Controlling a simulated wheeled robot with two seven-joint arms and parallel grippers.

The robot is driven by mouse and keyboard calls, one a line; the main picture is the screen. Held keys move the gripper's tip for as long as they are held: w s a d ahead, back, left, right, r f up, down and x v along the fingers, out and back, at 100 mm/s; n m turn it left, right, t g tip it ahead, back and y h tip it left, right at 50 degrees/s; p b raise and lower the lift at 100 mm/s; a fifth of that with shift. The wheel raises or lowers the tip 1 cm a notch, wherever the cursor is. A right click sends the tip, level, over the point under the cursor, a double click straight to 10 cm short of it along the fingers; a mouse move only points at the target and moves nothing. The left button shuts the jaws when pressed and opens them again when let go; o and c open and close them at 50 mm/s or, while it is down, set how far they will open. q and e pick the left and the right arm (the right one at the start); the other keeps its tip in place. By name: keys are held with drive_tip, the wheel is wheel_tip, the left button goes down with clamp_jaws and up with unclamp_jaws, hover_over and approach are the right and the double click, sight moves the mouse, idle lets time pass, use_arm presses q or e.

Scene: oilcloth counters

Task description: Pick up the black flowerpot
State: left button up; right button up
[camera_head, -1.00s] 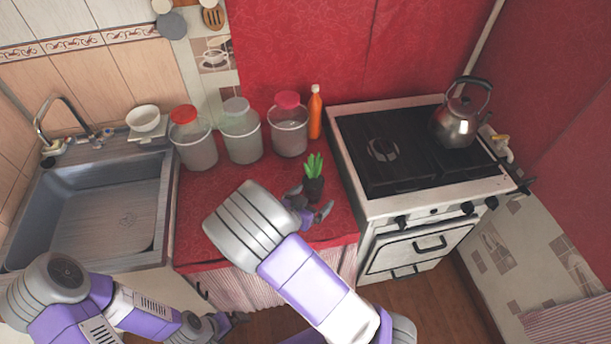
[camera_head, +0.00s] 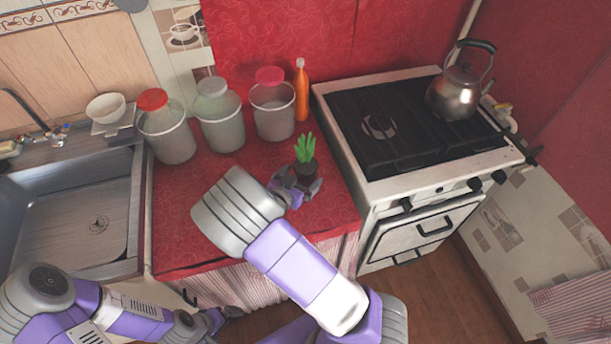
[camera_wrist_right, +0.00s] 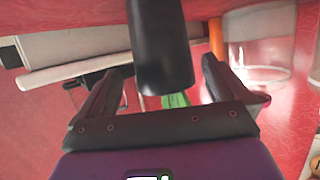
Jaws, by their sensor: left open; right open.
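The black flowerpot (camera_head: 306,170) with a green plant (camera_head: 305,148) stands on the red counter, left of the stove. My right gripper (camera_head: 297,182) is open, with its fingers on either side of the pot. In the right wrist view the dark pot (camera_wrist_right: 162,50) shows between the two spread fingers, with space on both sides, and the leaves (camera_wrist_right: 175,100) are partly hidden behind it. My left gripper (camera_head: 220,318) is open and empty, low in front of the counter's edge.
Several lidded clear jars (camera_head: 221,122) and an orange bottle (camera_head: 301,92) stand behind the pot. The stove (camera_head: 400,180) with a kettle (camera_head: 455,93) is on the right, the sink (camera_head: 75,215) on the left. The red counter (camera_head: 190,220) is clear at front left.

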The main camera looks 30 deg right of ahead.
drive_tip(key=b+x, duration=0.1)
drive_tip(key=x, duration=0.3)
drive_tip(key=shift+w+d+r, duration=0.1)
drive_tip(key=shift+w, duration=0.1)
drive_tip(key=shift+c, duration=0.2)
drive_tip(key=shift+r, duration=0.1)
drive_tip(key=c, duration=1.1)
